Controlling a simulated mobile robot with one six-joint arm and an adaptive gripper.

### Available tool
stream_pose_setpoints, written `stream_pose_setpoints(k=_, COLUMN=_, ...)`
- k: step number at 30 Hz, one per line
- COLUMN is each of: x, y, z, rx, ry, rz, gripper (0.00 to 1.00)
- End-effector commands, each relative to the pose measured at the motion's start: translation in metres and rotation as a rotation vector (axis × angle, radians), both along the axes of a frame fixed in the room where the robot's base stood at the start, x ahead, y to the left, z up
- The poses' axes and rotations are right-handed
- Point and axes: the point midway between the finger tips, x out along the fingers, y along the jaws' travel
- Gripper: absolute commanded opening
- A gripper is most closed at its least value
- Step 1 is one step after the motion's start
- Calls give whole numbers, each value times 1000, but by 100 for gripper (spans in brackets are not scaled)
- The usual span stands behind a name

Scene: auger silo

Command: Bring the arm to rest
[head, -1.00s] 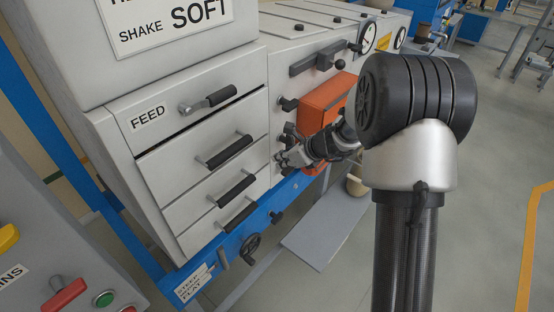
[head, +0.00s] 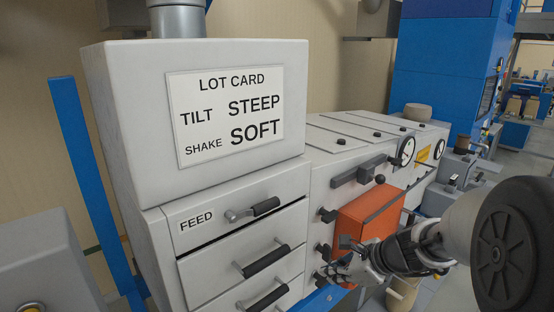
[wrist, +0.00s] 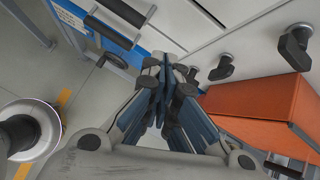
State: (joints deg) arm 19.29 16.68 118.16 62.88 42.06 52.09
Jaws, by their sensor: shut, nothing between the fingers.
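My gripper (head: 330,274) is in front of the machine, just left of and below the orange box (head: 368,228) on its front. In the wrist view my gripper (wrist: 172,64) has its fingers together with nothing between them. The orange box (wrist: 258,108) shows to its right there, apart from the fingers. My arm reaches in from the right of the head view, with a black joint cap at the right edge.
A lot card (head: 230,115) reads TILT STEEP, SHAKE SOFT. Below it are the FEED drawer (head: 235,222) and more handled drawers. Dark knobs (wrist: 222,67) project near my fingers. Open floor (wrist: 60,85) lies left there.

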Motion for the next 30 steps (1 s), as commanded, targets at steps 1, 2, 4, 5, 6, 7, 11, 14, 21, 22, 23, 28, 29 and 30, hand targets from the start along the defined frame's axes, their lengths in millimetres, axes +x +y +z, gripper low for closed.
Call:
stream_pose_setpoints(k=1, x=-20, y=16, z=14, rx=-82, ry=-52, rz=128, gripper=0)
stream_pose_setpoints(k=2, x=-33, y=24, z=21, rx=-136, ry=-80, rz=211, gripper=0)
stream_pose_setpoints(k=4, x=-65, y=39, z=32, rx=-260, ry=-143, rz=403, gripper=0)
stream_pose_setpoints(k=5, x=-79, y=44, z=36, rx=-315, ry=-170, rz=483, gripper=0)
stream_pose_setpoints(k=6, x=-97, y=50, z=41, rx=-386, ry=-203, rz=592, gripper=0)
stream_pose_setpoints(k=7, x=-112, y=53, z=43, rx=-439, ry=-228, rz=670, gripper=0)
stream_pose_setpoints(k=11, x=-171, y=58, z=48, rx=-676, ry=-324, rz=1009, gripper=0)
stream_pose_setpoints(k=14, x=-212, y=52, z=47, rx=-857, ry=-381, rz=1256, gripper=0)
stream_pose_setpoints(k=21, x=-273, y=25, z=38, rx=-1175, ry=-432, rz=1671, gripper=0)
stream_pose_setpoints(k=22, x=-276, y=23, z=37, rx=-1198, ry=-432, rz=1701, gripper=0)
stream_pose_setpoints(k=23, x=-279, y=21, z=36, rx=-1216, ry=-432, rz=1723, gripper=0)
stream_pose_setpoints(k=28, x=-285, y=15, z=36, rx=-1258, ry=-429, rz=1780, gripper=0)
stream_pose_setpoints(k=29, x=-285, y=15, z=36, rx=-1259, ry=-429, rz=1781, gripper=0)
stream_pose_setpoints(k=30, x=-285, y=15, z=36, rx=-1258, ry=-429, rz=1780, gripper=0)
